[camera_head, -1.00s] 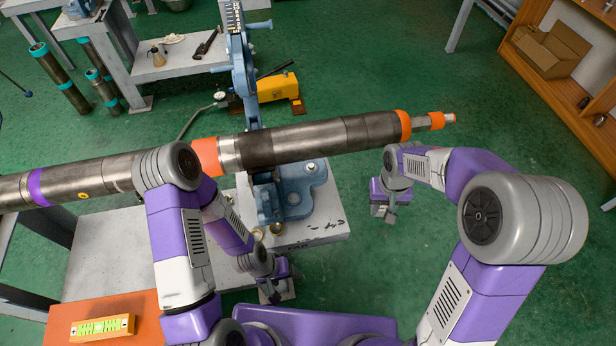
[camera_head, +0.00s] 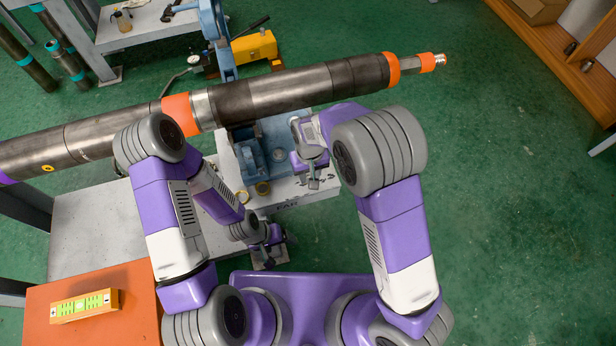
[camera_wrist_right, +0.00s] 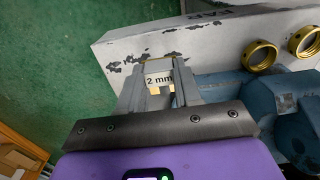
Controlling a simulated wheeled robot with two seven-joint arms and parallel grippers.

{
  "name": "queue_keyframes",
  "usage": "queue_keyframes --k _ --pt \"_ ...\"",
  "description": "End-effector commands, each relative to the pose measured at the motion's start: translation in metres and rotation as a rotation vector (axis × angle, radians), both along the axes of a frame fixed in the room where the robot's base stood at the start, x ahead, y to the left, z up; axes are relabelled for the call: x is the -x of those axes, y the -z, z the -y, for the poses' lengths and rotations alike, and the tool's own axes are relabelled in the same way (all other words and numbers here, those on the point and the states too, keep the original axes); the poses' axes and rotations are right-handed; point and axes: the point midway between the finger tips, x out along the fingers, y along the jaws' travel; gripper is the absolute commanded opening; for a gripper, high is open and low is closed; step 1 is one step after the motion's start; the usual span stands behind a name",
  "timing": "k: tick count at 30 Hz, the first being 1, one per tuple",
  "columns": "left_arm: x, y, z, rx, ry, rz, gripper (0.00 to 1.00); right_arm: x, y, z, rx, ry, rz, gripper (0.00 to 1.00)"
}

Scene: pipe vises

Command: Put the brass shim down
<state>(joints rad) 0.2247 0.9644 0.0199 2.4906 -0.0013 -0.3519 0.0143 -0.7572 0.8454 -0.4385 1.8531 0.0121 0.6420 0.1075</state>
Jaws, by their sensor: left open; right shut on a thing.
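The brass shim (camera_wrist_right: 159,77) shows in the right wrist view as a small plate marked "2 mm" with a brass-coloured edge. My right gripper (camera_wrist_right: 158,84) is shut on it. In the head view my right gripper (camera_head: 313,182) is over the right part of the pale stand, just right of the blue vise (camera_head: 252,165); the shim cannot be made out there. In the wrist view the stand's chipped white edge (camera_wrist_right: 130,54) lies beyond the fingertips. My left gripper (camera_head: 268,258) is open and low, in front of the stand.
A long steel pipe (camera_head: 290,94) with orange bands crosses above the vise. Two brass rings (camera_wrist_right: 260,57) (camera_wrist_right: 304,41) lie on the stand beside the vise. An orange surface (camera_head: 130,280) with a level (camera_head: 84,306) is at lower left. Green floor is open at right.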

Motion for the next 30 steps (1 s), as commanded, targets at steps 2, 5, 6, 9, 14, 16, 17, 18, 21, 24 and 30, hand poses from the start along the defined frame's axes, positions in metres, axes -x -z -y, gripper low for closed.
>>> queue_keyframes --k 2,5,6,9,14,16,17,18,21,24,30 --pt "0.0 0.006 0.0 0.0 0.0 0.0 0.81 0.001 0.015 0.001 0.002 0.001 -0.003 0.03" --pt "0.0 0.011 0.0 0.0 0.0 0.0 0.81 0.001 0.029 0.001 0.003 0.0 -0.003 0.03" --pt "0.0 0.012 0.0 0.0 0.0 0.0 0.81 0.0 0.031 0.001 0.002 0.0 -0.002 0.03" --pt "0.0 0.011 0.0 0.0 0.0 0.0 0.81 0.0 0.031 0.0 0.0 0.0 0.0 0.03" --pt "0.0 0.011 0.0 0.0 0.0 0.0 0.81 0.0 0.031 0.0 0.0 0.0 0.0 0.03" --pt "0.0 0.012 0.0 0.0 0.0 0.0 0.81 0.0 0.033 0.0 0.0 0.0 0.0 0.03" --pt "0.0 0.013 0.0 0.0 0.0 0.0 0.81 0.0 0.034 0.0 0.0 0.0 -0.001 0.03" --pt "0.0 0.013 0.0 0.0 0.0 0.0 0.81 0.0 0.034 0.0 0.001 0.0 -0.001 0.36" --pt "0.0 0.013 0.0 0.0 0.0 0.0 0.81 0.0 0.034 0.0 0.001 0.0 -0.001 0.51" --pt "0.0 0.013 0.0 0.0 0.0 0.0 0.81 0.0 0.034 0.0 0.001 0.0 -0.001 0.59" --pt "0.0 0.012 0.0 0.0 0.0 0.0 0.81 0.0 0.033 0.0 0.001 0.0 -0.001 0.59"
